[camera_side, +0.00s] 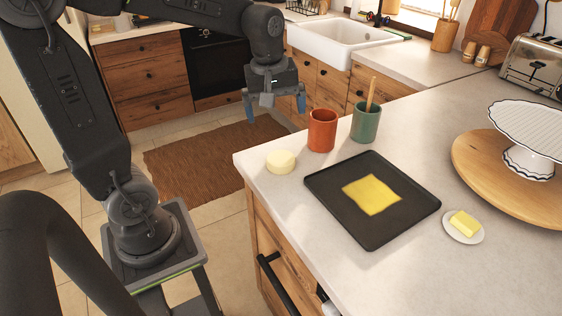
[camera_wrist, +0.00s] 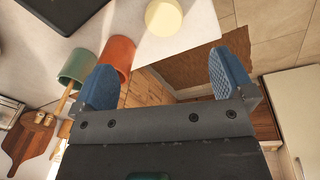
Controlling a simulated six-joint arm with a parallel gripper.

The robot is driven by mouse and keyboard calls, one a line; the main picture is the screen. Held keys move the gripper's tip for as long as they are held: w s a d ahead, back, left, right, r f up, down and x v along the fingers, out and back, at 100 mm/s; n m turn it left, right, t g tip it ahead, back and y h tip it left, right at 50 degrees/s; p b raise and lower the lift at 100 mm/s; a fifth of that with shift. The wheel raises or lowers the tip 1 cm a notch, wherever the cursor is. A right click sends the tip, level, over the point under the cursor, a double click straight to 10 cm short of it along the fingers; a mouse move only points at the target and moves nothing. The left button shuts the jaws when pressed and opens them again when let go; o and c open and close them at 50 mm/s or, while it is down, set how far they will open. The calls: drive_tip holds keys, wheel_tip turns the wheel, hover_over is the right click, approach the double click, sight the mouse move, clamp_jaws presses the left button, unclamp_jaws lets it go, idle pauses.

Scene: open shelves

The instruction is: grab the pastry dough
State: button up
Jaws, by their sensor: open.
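A pale, round, flat-topped lump that looks like dough (camera_side: 281,161) sits on the worktop near its left corner. It also shows at the top of the wrist view (camera_wrist: 163,17). A flat yellow square sheet (camera_side: 371,195) lies on a dark tray (camera_side: 408,219); I cannot tell for certain which of the two is the pastry dough. My gripper (camera_side: 273,104) hangs beyond the worktop's left edge, behind and above the round lump and apart from it. Its blue fingers are spread wide with nothing between them, as the wrist view (camera_wrist: 166,75) also shows.
An orange cup (camera_side: 322,131) and a green cup (camera_side: 365,123) holding a wooden utensil stand behind the lump and tray. A butter block (camera_side: 464,223) on a small plate and a white cake stand (camera_side: 530,130) on a round board are at the right.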

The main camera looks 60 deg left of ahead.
drive_tip(key=w+a+f+n+g, duration=0.1)
drive_tip(key=w+a+f+n, duration=0.2)
drive_tip(key=a+n, duration=0.15)
hover_over(280, 157)
drive_tip(key=shift+n+g, duration=0.3)
drive_tip(key=shift+n, duration=0.15)
drive_tip(key=f, duration=0.8)
drive_tip(key=shift+w+a+f, duration=0.1)
drive_tip(key=shift+a+f, duration=0.15)
drive_tip(key=shift+f, duration=0.1)
drive_tip(key=shift+d+f, duration=0.15)
drive_tip(key=shift+f, duration=1.2)
drive_tip(key=shift+d+f, duration=0.15)
drive_tip(key=shift+f, duration=1.15)
drive_tip(key=shift+c, duration=0.3)
drive_tip(key=c, duration=0.7)
drive_tip(key=shift+c, duration=0.5)
drive_tip(key=shift+r, duration=0.2)
